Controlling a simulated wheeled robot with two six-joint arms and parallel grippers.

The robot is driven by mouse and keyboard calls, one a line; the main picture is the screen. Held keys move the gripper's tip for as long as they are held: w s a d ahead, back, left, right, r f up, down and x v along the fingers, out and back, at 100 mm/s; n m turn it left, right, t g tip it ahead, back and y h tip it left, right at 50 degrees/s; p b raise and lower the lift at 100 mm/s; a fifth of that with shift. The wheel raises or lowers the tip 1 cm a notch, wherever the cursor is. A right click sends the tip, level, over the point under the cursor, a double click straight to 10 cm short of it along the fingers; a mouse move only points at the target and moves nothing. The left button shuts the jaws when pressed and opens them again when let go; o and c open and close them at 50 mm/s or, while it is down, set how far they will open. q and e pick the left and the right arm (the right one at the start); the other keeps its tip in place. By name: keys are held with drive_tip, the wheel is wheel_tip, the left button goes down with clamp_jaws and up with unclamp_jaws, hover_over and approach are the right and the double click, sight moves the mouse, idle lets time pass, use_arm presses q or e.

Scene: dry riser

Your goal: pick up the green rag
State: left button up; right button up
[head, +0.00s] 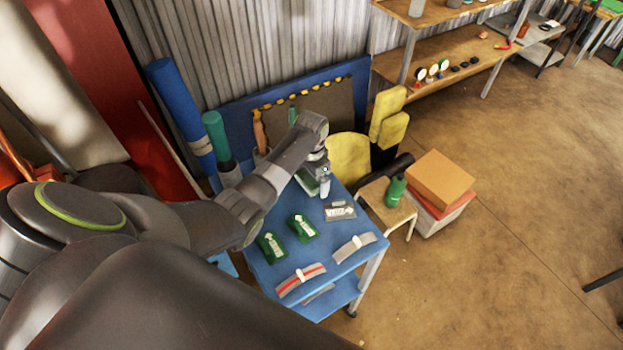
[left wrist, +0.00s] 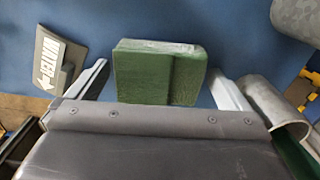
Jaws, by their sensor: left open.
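The green rag (left wrist: 142,76) looks like a folded green block with a pale far edge in the left wrist view. It lies on the blue table top (left wrist: 225,25), between the two fingers of my left gripper (left wrist: 158,68), with a gap on each side. In the head view my left gripper (head: 324,184) is low over the back part of the blue table, open and empty. The rag (head: 308,184) shows there only in part, beside the gripper and partly hidden by my arm. My right gripper is not in view.
Two green signs with white arrows (head: 271,247) (head: 303,228), a grey sign (head: 340,213) and banded strips (head: 300,281) (head: 353,248) lie on the table. Grey holders with tools stand at its back left. A stool with a green bottle (head: 396,190) stands to the right.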

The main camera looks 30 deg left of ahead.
use_arm(q)
drive_tip(key=c, duration=0.9)
drive_tip(key=shift+r, duration=0.15)
wheel_tip(320, 180, up, 10)
drive_tip(key=shift+b, duration=0.4)
